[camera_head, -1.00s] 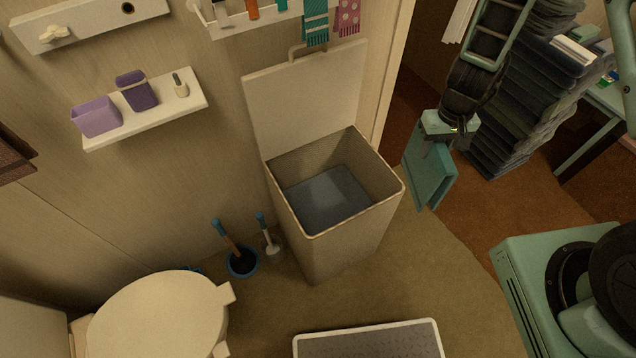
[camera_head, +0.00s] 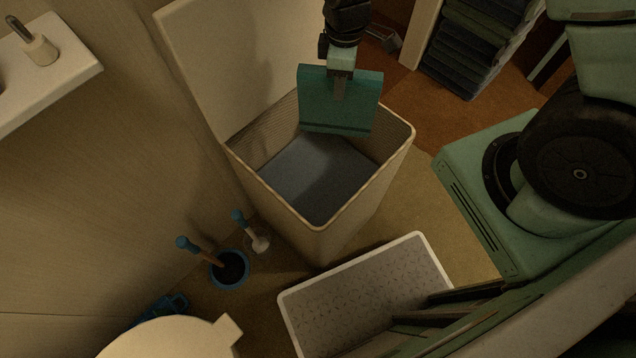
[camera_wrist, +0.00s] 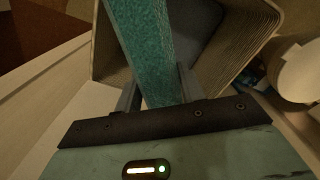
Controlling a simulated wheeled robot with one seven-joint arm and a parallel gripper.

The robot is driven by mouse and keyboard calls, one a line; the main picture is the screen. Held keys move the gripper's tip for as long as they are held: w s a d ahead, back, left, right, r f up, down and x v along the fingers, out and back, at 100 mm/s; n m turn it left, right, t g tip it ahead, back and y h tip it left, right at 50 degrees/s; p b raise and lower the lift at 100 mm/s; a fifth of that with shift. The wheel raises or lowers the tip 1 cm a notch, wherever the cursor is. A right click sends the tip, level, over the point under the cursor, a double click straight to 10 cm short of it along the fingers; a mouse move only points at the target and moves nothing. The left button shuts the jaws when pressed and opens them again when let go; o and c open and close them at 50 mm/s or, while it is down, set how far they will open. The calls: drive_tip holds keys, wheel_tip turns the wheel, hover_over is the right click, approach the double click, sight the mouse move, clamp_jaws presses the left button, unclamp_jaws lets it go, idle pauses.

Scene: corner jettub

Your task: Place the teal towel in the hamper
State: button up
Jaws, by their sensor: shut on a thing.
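The teal towel (camera_head: 338,112) hangs as a flat folded slab from my gripper (camera_head: 341,92). It is over the back part of the hamper's opening in the head view. The hamper (camera_head: 330,238) is a tall beige box with its lid (camera_head: 225,60) standing open against the wall and a dark grey-blue bottom. In the wrist view, the towel (camera_wrist: 152,50) sits between the two fingers of my gripper (camera_wrist: 160,92), which is shut on it. The hamper's ribbed inner wall (camera_wrist: 245,45) shows beyond it. How far the towel's lower edge dips below the rim is hard to tell.
A white-rimmed tray or mat (camera_head: 350,300) lies on the floor before the hamper. A plunger in a blue holder (camera_head: 229,268) and a brush (camera_head: 258,238) stand left of it. A dark stack of folded items (camera_head: 475,45) is at the back right.

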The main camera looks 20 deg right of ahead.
drive_tip(key=s+a+f+n+b, duration=0.1)
drive_tip(key=f+n+b, duration=0.4)
drive_tip(key=f+b, duration=0.5)
drive_tip(key=s+a+f+n+b, duration=0.1)
drive_tip(key=f+n+b, duration=0.4)
drive_tip(key=f+b, duration=0.5)
wheel_tip(320, 180, down, 2)
drive_tip(key=shift+s+a+f+n, duration=0.1)
drive_tip(key=shift+s+a+n, duration=0.25)
drive_tip(key=shift+a, duration=0.45)
drive_tip(key=shift+f, duration=0.15)
drive_tip(key=o, duration=0.8)
drive_tip(key=shift+c, duration=0.2)
